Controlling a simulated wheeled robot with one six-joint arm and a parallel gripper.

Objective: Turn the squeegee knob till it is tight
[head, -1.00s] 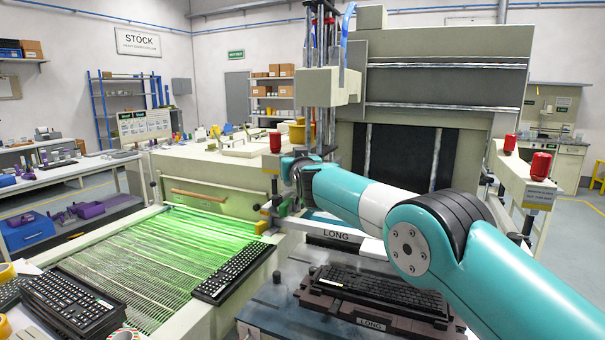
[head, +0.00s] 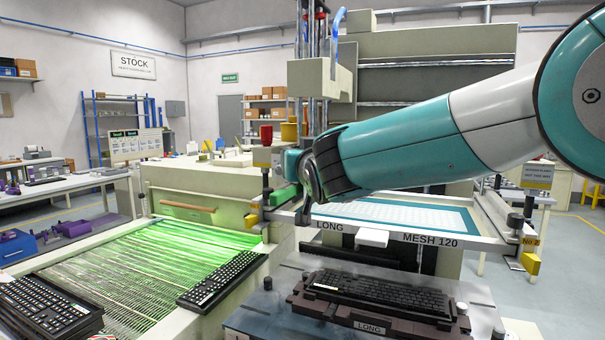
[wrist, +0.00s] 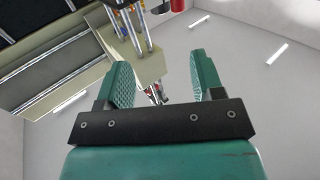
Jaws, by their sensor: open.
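In the wrist view my gripper (wrist: 155,80) is open, with its two green ribbed fingers apart and nothing held between them. The beige print head (wrist: 150,68) with its metal rods lies beyond the fingers, slightly left of centre. A small red and dark part (wrist: 156,94) shows in the gap, apart from the fingers; I cannot tell if it is the squeegee knob. In the head view the beige print head (head: 322,82) stands above and behind my wrist. My forearm crosses in front of the press, and my fingertips cannot be made out there.
The screen frame (head: 450,237) marked MESH 120 lies under my arm. A keyboard (head: 380,294) sits on the dark fixture below. A red cap (head: 266,135) stands left of my wrist. The green-lit dryer belt (head: 150,262) is at left.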

